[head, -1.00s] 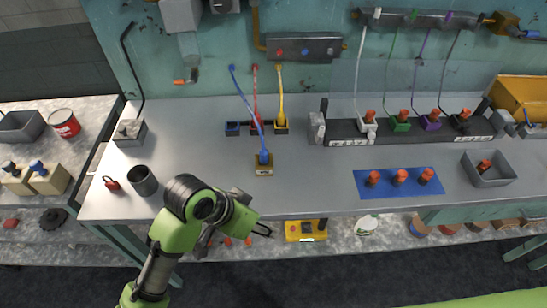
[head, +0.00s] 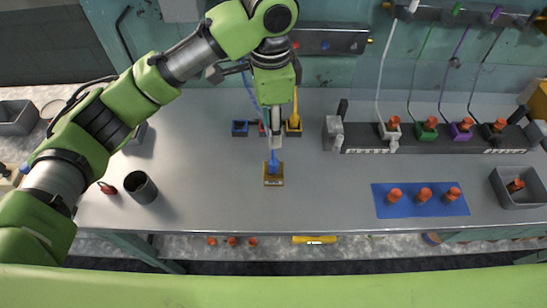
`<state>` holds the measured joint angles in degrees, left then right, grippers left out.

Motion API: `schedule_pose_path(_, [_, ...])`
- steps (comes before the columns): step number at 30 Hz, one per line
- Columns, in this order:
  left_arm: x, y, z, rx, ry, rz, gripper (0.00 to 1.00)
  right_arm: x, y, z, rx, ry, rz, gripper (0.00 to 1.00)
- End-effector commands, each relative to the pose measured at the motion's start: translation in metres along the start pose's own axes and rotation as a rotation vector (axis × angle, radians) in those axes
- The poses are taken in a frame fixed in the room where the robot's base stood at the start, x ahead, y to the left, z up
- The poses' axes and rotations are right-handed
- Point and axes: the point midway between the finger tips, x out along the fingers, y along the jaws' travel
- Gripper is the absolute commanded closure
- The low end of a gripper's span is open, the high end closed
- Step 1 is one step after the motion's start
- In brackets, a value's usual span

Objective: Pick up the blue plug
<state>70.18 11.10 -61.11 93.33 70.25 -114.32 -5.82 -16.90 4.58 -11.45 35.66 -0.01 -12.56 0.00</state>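The blue plug (head: 274,163) stands upright in a small brown block (head: 273,180) near the middle of the bench, with a blue cable running up from it. My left gripper (head: 275,140) hangs pointing down just above and behind the plug in the head view. Its fingers are seen edge-on, so I cannot tell whether they are open or whether they touch the cable or plug. The gripper and wrist hide part of the blue cable and most of the red one. My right gripper is not in view.
Behind are a blue socket (head: 240,128) and a yellow plug (head: 294,122). A dark cup (head: 140,187) stands left. A black power strip (head: 440,138), a blue mat (head: 420,200) with orange-topped pieces and a grey bin (head: 520,188) lie right. Bench around the brown block is clear.

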Motion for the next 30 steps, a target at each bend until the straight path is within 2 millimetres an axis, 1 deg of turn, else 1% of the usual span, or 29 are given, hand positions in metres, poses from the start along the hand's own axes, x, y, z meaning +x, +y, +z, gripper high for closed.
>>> schedule_pose_path(2, [0.003, -0.001, 0.002, 0.000, -0.009, 0.000, 0.63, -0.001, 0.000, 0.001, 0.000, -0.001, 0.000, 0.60])
schedule_pose_path(5, [0.019, 0.000, 0.002, 0.000, -0.009, 0.004, 0.63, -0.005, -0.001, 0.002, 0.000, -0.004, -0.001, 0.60])
schedule_pose_path(9, [0.047, 0.000, 0.002, -0.001, -0.009, 0.003, 0.63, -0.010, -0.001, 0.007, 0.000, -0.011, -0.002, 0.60])
schedule_pose_path(13, [0.069, 0.000, 0.002, -0.002, -0.008, 0.002, 0.63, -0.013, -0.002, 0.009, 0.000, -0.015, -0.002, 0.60])
schedule_pose_path(15, [0.077, 0.000, 0.001, -0.001, -0.007, 0.001, 0.63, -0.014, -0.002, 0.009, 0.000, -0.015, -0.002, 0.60])
schedule_pose_path(19, [0.084, 0.000, 0.001, 0.000, -0.005, -0.001, 0.63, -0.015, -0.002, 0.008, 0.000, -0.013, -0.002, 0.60])
schedule_pose_path(22, [0.093, 0.002, 0.001, 0.001, -0.008, 0.002, 0.63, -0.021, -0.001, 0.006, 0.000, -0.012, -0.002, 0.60])
schedule_pose_path(26, [0.113, 0.005, 0.000, 0.000, -0.008, 0.002, 0.63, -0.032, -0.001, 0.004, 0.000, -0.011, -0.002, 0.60])
schedule_pose_path(27, [0.120, 0.004, 0.000, 0.000, -0.007, 0.001, 0.63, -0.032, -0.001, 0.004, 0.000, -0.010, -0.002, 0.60])
schedule_pose_path(30, [0.131, 0.004, 0.000, -0.001, -0.006, 0.000, 0.63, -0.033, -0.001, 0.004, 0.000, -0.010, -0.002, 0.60])
